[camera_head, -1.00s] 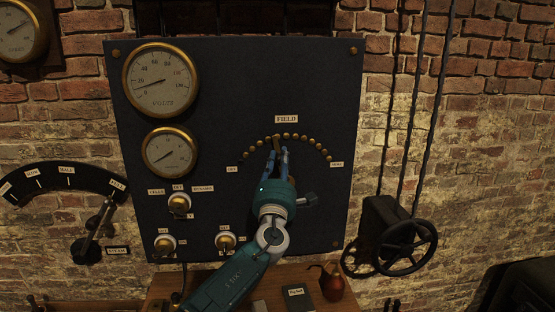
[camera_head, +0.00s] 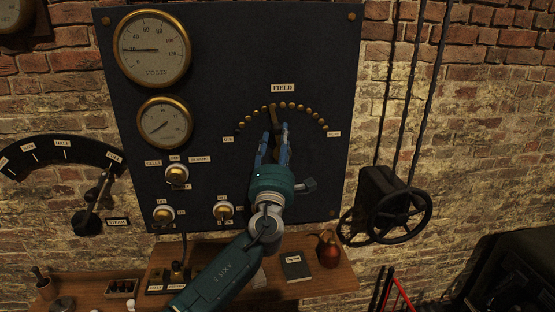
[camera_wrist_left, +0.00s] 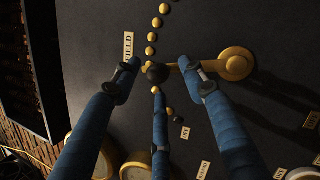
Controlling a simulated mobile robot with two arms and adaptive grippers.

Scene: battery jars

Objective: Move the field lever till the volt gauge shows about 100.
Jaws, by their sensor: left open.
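The volt gauge (camera_head: 153,48) is at the upper left of the dark panel; its needle points almost straight left, in the low part of the scale, at about 20. The field lever (camera_head: 274,117) points up, slightly left of the middle of its arc of brass studs, under the FIELD label (camera_head: 283,88). In the left wrist view the lever's black knob (camera_wrist_left: 158,73) and brass pivot (camera_wrist_left: 236,64) show. My left gripper (camera_head: 274,137) is open, its blue fingers spread around the knob (camera_wrist_left: 160,85). I cannot tell whether any finger touches it. My right gripper is out of view.
A second gauge (camera_head: 165,122) and several brass switches (camera_head: 177,174) are on the panel's left. A black handwheel (camera_head: 403,217) is at the right. A wooden shelf (camera_head: 215,255) below holds a dark book (camera_head: 295,267) and a red-brown oil can (camera_head: 328,250).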

